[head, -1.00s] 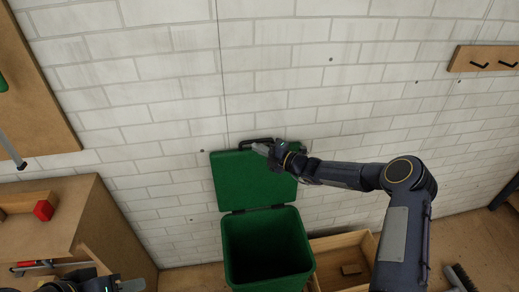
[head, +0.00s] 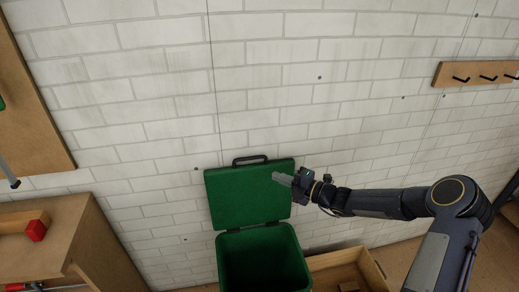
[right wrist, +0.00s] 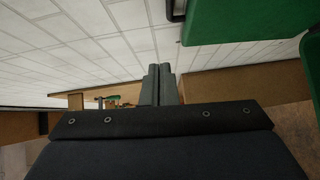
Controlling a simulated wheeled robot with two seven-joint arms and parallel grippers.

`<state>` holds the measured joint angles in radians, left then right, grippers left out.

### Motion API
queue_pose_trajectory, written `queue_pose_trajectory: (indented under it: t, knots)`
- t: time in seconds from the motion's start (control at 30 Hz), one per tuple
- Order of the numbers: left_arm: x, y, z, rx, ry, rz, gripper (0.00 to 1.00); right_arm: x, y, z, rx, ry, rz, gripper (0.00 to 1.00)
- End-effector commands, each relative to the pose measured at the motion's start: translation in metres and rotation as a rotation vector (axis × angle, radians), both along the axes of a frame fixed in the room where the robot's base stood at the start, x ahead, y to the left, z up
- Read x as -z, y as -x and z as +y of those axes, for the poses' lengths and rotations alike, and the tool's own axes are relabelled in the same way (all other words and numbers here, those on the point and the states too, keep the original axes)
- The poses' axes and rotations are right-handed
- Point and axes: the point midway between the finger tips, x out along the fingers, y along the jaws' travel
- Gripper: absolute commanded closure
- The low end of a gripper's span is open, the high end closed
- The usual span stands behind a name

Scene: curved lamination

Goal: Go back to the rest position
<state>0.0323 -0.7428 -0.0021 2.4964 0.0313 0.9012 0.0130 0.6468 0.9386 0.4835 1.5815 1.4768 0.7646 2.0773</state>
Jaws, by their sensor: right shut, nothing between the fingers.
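My right gripper (head: 283,179) is shut and empty. In the head view it is in front of the right part of the raised green lid, apart from the lid's black handle (head: 250,160). In the right wrist view its two grey fingers (right wrist: 158,75) lie together. The green bin (head: 264,262) stands open below, with its lid (head: 240,198) upright against the brick wall. The lid also shows at the top right of the right wrist view (right wrist: 235,25). My left gripper is not in view.
A wooden box (head: 375,268) with a small block inside stands right of the bin. A wooden cabinet (head: 55,230) with a red block (head: 36,230) is at the left. A rack with black hooks (head: 485,75) hangs on the white brick wall (head: 300,90) at the upper right.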

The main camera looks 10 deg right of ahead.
Motion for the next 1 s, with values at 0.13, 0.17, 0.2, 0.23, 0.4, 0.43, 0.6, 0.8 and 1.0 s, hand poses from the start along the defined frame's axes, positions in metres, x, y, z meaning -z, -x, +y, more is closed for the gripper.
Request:
queue_pose_trajectory:
  t: [0.13, 0.17, 0.2, 0.23, 0.4, 0.43, 0.6, 0.8, 1.0]
  knots:
    - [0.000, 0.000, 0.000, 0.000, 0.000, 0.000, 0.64, -0.009, 0.006, 0.004, -0.027, 0.055, -0.044, 1.00]
    - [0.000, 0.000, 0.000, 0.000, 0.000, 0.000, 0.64, -0.015, 0.010, 0.007, -0.047, 0.095, -0.076, 1.00]
    - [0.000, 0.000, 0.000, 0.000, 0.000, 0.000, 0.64, -0.024, 0.018, 0.012, -0.082, 0.164, -0.132, 1.00]
    - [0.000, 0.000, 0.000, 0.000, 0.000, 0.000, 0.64, -0.032, 0.026, 0.016, -0.116, 0.230, -0.187, 1.00]
    - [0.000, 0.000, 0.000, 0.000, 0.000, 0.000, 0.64, -0.080, 0.096, 0.041, -0.399, 0.732, -0.640, 1.00]
    - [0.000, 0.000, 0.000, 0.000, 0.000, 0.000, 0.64, -0.087, 0.111, 0.043, -0.455, 0.822, -0.732, 1.00]
    - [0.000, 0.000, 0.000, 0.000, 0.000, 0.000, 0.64, -0.113, 0.195, 0.042, -0.784, 1.278, -1.244, 1.00]
    - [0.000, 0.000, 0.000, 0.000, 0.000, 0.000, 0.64, -0.122, 0.290, 0.019, -1.206, 1.683, -1.837, 1.00]
    - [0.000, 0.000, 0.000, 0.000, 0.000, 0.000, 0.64, -0.110, 0.362, -0.009, 1.365, -1.575, 1.956, 1.00]
